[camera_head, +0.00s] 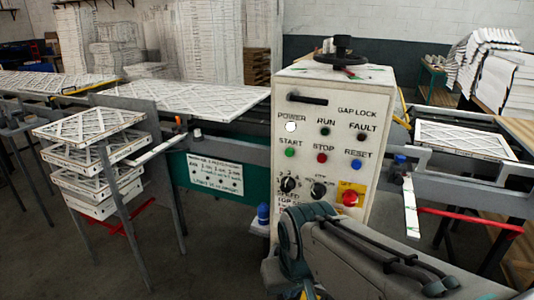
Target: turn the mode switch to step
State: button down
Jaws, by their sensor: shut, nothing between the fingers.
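The control panel (321,135) is a cream upright box in the middle of the view. Two black rotary knobs sit low on its face. The left knob (288,184) has numbers around it and the word SPEED beneath. The right knob (318,190) is probably the mode switch; its lower label is hidden by my arm, and its pointer direction is too small to read. My arm crosses the lower right, its teal joint just below the knobs. My gripper's fingers do not show.
A red emergency button (349,198) on a yellow plate sits right of the knobs. Green, red and blue buttons lie above. A black handwheel (340,50) tops the panel. Conveyors with filters (200,103) flank it, and stacked filters (95,185) stand on a rack at left.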

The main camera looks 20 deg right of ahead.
aim_at(318, 190)
jog(key=z, duration=0.55)
jog(key=k, duration=1.3)
jog(key=z, duration=1.1)
jog(key=i, duration=0.95)
jog(key=u, duration=0.7)
jog(key=i, duration=0.35)
jog(key=u, duration=0.35)
